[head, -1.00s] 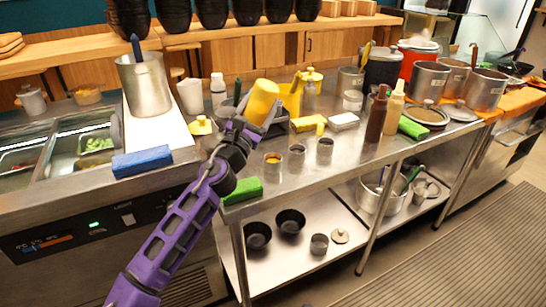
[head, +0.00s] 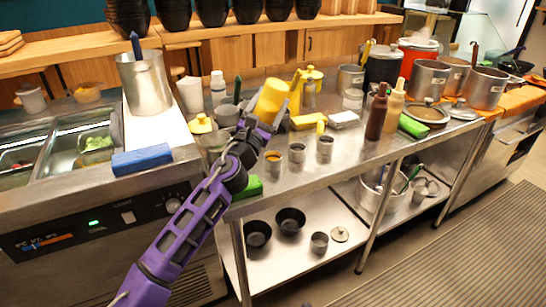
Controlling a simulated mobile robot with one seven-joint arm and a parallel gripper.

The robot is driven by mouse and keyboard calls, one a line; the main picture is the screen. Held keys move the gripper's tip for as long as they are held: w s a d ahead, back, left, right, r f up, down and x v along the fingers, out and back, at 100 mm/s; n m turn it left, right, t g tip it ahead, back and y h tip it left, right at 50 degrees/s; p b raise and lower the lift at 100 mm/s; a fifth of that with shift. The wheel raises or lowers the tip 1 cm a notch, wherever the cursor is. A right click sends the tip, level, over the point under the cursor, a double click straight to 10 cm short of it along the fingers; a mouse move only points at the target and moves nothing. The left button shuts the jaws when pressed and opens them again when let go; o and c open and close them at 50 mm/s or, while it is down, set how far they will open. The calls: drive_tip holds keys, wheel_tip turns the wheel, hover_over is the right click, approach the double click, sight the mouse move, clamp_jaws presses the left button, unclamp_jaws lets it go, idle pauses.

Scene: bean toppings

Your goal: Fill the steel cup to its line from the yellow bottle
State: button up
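The yellow bottle (head: 271,98) is tilted above the steel counter, behind the small cups. My gripper (head: 262,124) is at its lower side and appears shut on it; the bottle and wrist partly hide the fingers. A small steel cup (head: 273,164) with orange contents stands in front of the gripper. Two more small steel cups, a middle one (head: 297,155) and a right one (head: 325,151), stand to its right. Their fill lines are too small to see. No stream shows from the bottle.
A yellow pitcher-like thing (head: 297,92) stands just behind the bottle. A yellow block (head: 308,121) and brown squeeze bottle (head: 376,114) stand to the right. Green sponge (head: 250,187) lies near the front edge. A tall steel pot (head: 147,87) stands left. Counter right of the cups is partly clear.

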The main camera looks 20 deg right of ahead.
drive_tip(key=d+f, duration=0.2)
drive_tip(key=d, duration=0.4)
drive_tip(key=shift+w+d+b, duration=0.15)
drive_tip(key=shift+d+b, duration=0.15)
drive_tip(key=shift+b, duration=0.05)
drive_tip(key=shift+o, duration=0.9)
clamp_jaws()
drive_tip(key=shift+c, duration=0.4)
unclamp_jaws()
drive_tip(key=shift+c, duration=0.5)
